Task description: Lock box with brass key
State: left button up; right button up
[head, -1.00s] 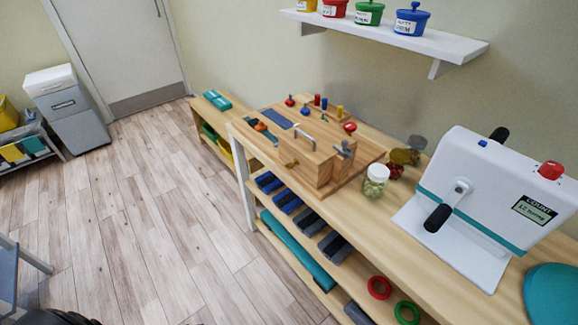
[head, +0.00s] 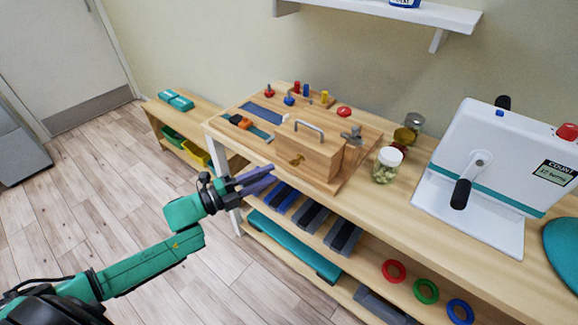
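The wooden box (head: 318,158) stands on the wooden board (head: 367,155) on the bench, with a metal handle on top and a metal latch or tap-like fitting (head: 351,136) at its right. A small brass key (head: 297,160) shows at the box's front face; whether it sits fully in a lock is too small to tell. My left gripper (head: 268,178) is in front of the bench edge, left of and below the key, apart from the box. Its purple fingers point right toward the box and nothing shows between them; their gap is unclear. My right gripper is not in view.
A lidded jar (head: 386,165) stands right of the board, with smaller jars behind it. A white crank machine (head: 475,180) stands further right. The lower shelf holds dark weights (head: 312,215) and coloured rings (head: 426,291). Floor is clear at left.

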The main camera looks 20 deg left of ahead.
aim_at(296, 162)
pick_arm(q)
jog(key=x, duration=0.7)
grip_shut()
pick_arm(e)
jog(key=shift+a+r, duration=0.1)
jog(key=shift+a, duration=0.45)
